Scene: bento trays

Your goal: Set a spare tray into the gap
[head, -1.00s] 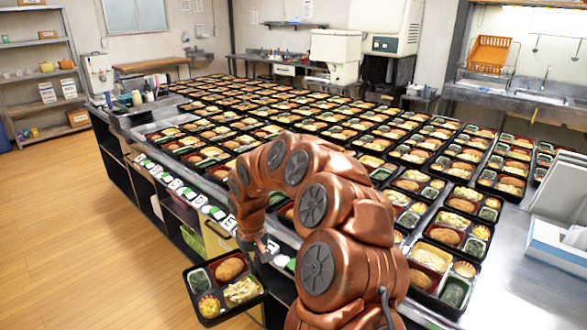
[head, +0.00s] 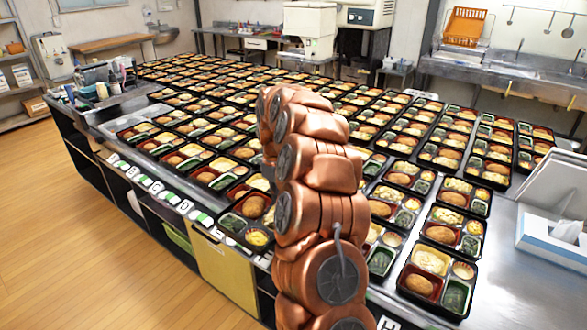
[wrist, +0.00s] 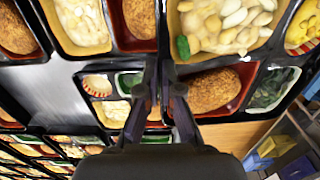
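A black bento tray with a croquette, greens and pale salad is held in my gripper (wrist: 160,92). In the wrist view this tray (wrist: 256,62) fills the upper right, and the fingers are shut on its edge. In the head view it seems to be the tray (head: 243,238) at the counter's front edge, just left of my arm, partly hidden. It appears close above the counter, and I cannot tell whether it touches. A bare strip of counter (wrist: 48,95) shows between trays in the wrist view. I cannot tell if it is the gap. My gripper is hidden in the head view.
Many similar trays stand in close rows on the steel counter (head: 505,265). A white box (head: 552,242) stands at the right end. Small letter labels run along the front edge. A yellow panel (head: 223,270) is below. The wooden floor (head: 110,260) at left is clear.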

